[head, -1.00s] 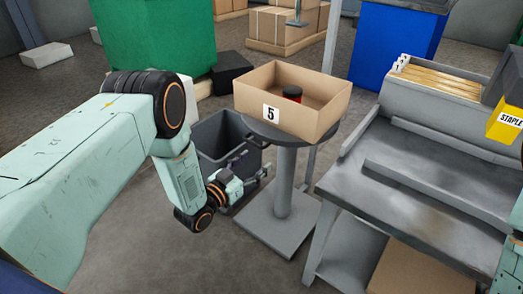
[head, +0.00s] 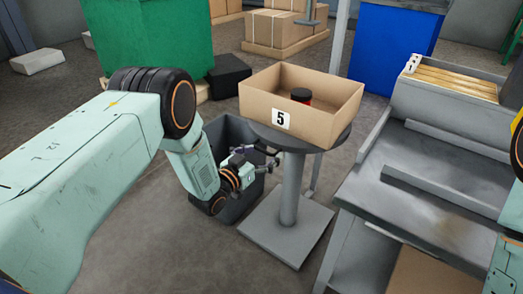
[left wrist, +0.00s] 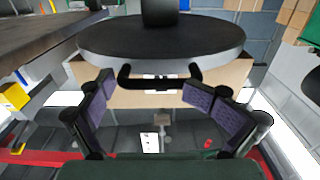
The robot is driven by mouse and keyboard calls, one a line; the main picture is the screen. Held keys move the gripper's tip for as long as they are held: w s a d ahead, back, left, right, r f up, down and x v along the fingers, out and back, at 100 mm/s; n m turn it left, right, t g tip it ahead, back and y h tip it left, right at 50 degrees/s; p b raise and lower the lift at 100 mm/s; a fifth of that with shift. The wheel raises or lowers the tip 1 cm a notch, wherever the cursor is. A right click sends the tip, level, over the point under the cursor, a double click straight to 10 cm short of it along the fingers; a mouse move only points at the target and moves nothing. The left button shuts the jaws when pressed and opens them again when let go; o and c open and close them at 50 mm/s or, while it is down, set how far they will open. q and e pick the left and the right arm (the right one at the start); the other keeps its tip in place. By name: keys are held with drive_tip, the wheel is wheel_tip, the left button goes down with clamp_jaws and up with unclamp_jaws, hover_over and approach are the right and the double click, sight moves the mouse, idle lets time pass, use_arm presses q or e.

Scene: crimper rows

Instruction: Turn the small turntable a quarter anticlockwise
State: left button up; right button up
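The small turntable is a round dark-grey disc (head: 335,141) on a grey pedestal with a square foot. An open cardboard box (head: 315,119) marked 5 sits on it, with a red-and-black item (head: 301,95) inside. The left wrist view looks upside down at the disc (left wrist: 110,38), with a black U-shaped handle (left wrist: 133,84) on its rim. My left gripper (head: 267,158) is at the disc's left side, below its edge. Its purple-padded fingers (left wrist: 157,102) are open, one on each side of the handle, with gaps showing. My right gripper is out of view.
A dark grey bin (head: 232,207) stands behind and below my left gripper. A grey metal workbench (head: 400,205) stands close to the turntable's right. A black box (head: 229,75) and green container (head: 150,40) are behind. Bare floor lies in front.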

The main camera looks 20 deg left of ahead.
use_arm(q)
clamp_jaws()
drive_tip(key=shift+r, duration=0.1)
idle(0.7)
